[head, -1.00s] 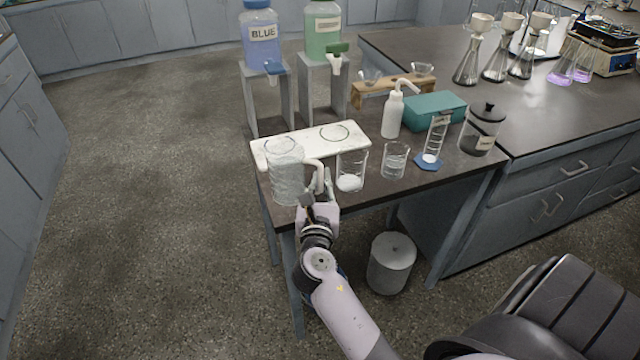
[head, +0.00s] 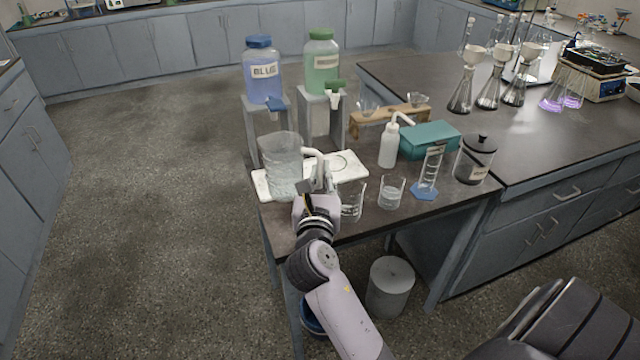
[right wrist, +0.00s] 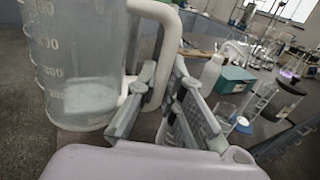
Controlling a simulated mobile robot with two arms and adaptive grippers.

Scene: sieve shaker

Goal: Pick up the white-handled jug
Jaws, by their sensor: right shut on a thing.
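The white-handled jug (head: 284,168) is a clear, graduated vessel with a thick white handle on its right side. In the head view it is upright and appears held above the white tray at the table's left end. In the right wrist view the jug (right wrist: 75,60) fills the upper left, with numbered marks and some white content low inside. My right gripper (head: 318,188) is shut on the jug's handle; its fingers (right wrist: 155,95) sit on either side of the handle in the right wrist view. My left gripper is not in view.
Beakers (head: 391,192), a white wash bottle (head: 388,147), a graduated cylinder (head: 430,172) and a lidded jar (head: 475,158) stand to the right. The white tray (head: 350,167) lies under the jug. Blue (head: 263,72) and green (head: 322,65) dispensers stand on grey stands behind.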

